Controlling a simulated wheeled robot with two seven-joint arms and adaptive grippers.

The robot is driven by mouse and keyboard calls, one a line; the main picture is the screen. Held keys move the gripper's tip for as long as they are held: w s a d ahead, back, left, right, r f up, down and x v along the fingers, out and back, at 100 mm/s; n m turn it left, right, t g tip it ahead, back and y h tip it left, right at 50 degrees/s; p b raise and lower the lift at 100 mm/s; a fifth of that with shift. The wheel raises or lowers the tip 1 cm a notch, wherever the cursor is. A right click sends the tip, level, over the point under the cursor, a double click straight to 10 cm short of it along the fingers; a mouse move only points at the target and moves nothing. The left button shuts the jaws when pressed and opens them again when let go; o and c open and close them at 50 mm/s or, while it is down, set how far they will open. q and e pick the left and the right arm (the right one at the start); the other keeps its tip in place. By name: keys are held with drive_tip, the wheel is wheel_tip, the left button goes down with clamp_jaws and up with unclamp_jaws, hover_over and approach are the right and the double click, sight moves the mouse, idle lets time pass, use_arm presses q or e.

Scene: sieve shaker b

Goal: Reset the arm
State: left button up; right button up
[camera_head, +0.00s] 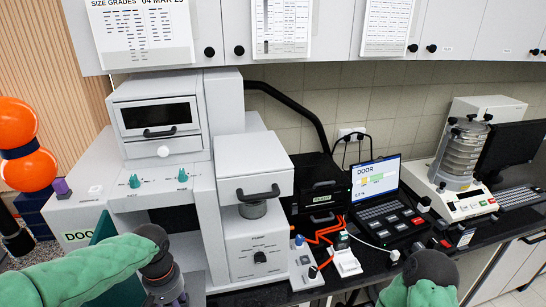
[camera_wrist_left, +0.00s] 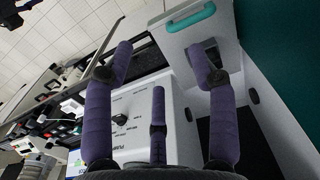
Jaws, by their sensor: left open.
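My left arm, in a green sleeve, comes in from the lower left in the head view. Its gripper (camera_head: 166,290) points down at the bottom edge, in front of the white machine marked DOOR (camera_head: 88,220); its fingertips are cut off or hidden there. In the left wrist view the purple fingers of this gripper (camera_wrist_left: 161,62) are spread wide with nothing between them. Beyond them is a white housing (camera_wrist_left: 125,105) with a dark knob, and a pale panel with a teal handle (camera_wrist_left: 188,20). My right arm's green sleeve (camera_head: 430,268) shows at the lower right; its gripper is out of view.
A white unit with a knob (camera_head: 258,245) stands right of my left gripper. A laptop (camera_head: 375,185), orange cables (camera_head: 322,235) and a sieve shaker (camera_head: 460,160) stand farther right on the dark counter. Orange rounded shapes (camera_head: 20,125) are at the left edge. Cabinets (camera_head: 330,15) hang above.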

use_arm(q)
drive_tip(key=d+f+h, duration=0.1)
drive_tip(key=d+f, duration=0.2)
drive_tip(key=f, duration=0.3)
drive_tip(key=d+f+m+h, duration=0.1)
drive_tip(key=d+f, duration=0.2)
drive_tip(key=f, duration=0.4)
drive_tip(key=d+f+h, duration=0.1)
drive_tip(key=d+f, duration=0.2)
drive_tip(key=f, duration=0.3)
drive_tip(key=s+d+f+h, duration=0.1)
drive_tip(key=s+d+f, duration=0.2)
drive_tip(key=s+f, duration=0.35)
drive_tip(key=s+d+f, duration=0.3)
drive_tip(key=s+f, duration=0.1)
drive_tip(key=f, duration=0.5)
wheel_tip(320, 180, down, 15)
drive_tip(key=b, duration=1.5)
drive_tip(key=shift+s+a+n, duration=0.2)
drive_tip(key=shift+s+n, duration=0.1)
use_arm(e)
wheel_tip(320, 180, down, 15)
drive_tip(key=shift+f, duration=0.15)
use_arm(q)
drive_tip(key=shift+f, duration=0.1)
